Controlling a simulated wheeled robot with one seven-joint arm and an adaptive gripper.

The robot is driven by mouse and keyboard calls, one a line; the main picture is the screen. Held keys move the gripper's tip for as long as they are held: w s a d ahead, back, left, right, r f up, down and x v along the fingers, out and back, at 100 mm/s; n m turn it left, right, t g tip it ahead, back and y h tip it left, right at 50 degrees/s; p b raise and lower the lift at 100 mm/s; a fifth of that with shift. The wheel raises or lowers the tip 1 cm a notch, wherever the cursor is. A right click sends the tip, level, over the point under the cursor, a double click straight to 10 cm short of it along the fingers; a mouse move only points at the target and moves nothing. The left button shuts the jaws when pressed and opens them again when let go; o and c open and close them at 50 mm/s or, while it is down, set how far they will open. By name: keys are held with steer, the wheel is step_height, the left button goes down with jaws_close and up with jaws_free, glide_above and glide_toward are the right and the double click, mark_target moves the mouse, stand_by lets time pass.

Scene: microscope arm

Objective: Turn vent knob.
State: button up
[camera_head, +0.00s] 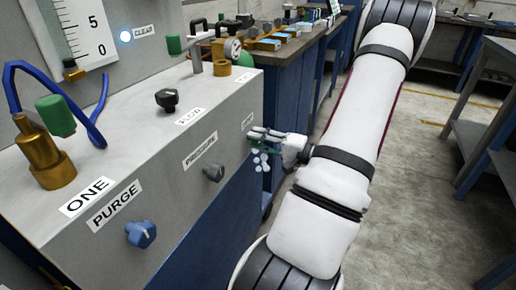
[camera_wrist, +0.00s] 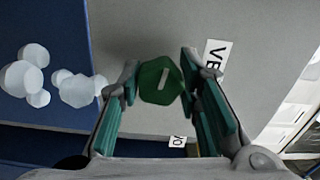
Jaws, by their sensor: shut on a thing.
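The vent knob (camera_wrist: 162,80) is a green, many-sided knob with a pale line on its face, set on the front of the grey panel. In the wrist view it sits between my fingertips, beside a white label (camera_wrist: 214,58) that begins with "VE". My gripper (camera_wrist: 160,84) is shut on it, a finger at each side. In the head view my gripper (camera_head: 262,138) reaches the right end of the panel front, beside a small white label (camera_head: 247,121). The knob is mostly hidden there by the fingers.
A dark pressure knob (camera_head: 213,173) and a blue purge knob (camera_head: 141,234) stand left on the same panel (camera_head: 190,205). Pale faceted lumps (camera_head: 261,160) are just below my gripper and show large in the wrist view (camera_wrist: 30,80). A cluttered bench (camera_head: 290,60) stands behind.

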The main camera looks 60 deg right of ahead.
steer(key=shift+f+n+b, duration=0.15)
steer(key=shift+n+b, duration=0.45)
steer(key=shift+b, duration=0.05)
steer(key=o, duration=1.1)
steer(key=shift+o, duration=0.2)
steer(key=s, duration=1.2)
steer(key=shift+d, duration=0.45)
steer(key=shift+s, duration=0.1)
